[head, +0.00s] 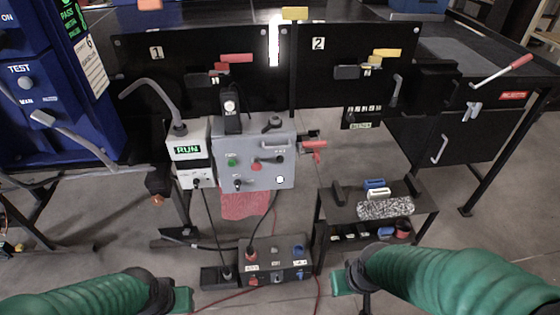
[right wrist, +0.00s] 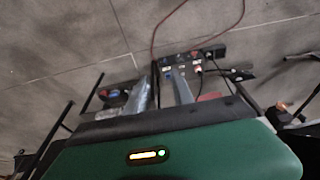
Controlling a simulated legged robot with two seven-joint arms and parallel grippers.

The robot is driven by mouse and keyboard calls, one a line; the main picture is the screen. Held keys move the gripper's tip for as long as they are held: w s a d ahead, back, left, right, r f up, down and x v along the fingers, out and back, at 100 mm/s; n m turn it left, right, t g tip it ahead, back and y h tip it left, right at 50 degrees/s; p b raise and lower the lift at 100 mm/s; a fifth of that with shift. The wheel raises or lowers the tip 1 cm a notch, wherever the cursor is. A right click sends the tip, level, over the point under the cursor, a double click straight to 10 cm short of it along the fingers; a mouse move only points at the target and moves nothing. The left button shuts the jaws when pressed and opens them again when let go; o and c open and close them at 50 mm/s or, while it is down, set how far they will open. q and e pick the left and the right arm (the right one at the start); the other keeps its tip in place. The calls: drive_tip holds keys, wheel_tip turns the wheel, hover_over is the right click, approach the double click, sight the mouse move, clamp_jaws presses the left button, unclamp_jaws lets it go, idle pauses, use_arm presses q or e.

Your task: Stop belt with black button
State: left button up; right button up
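A grey control box (head: 270,145) stands in the middle of the head view. Its front has a green button (head: 232,161), a red button (head: 256,166), a dark knob (head: 280,159) and a small black control (head: 238,184) at lower left. Which one is the black button is too small to tell. A small display box (head: 190,160) reading RUN stands at its left. My left gripper (head: 182,300) is at the bottom edge, left of centre. My right gripper (head: 342,283) is low, right of centre. Both are well apart from the box; their fingers are not clear.
Black panels (head: 205,75) marked 1 and 2 stand behind the box. A low black stand (head: 345,214) with small parts is at right. A switch box (head: 275,259) with cables sits on the floor in front. A blue TEST machine (head: 40,130) is at left.

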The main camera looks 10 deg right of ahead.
clamp_jaws()
idle(1.4)
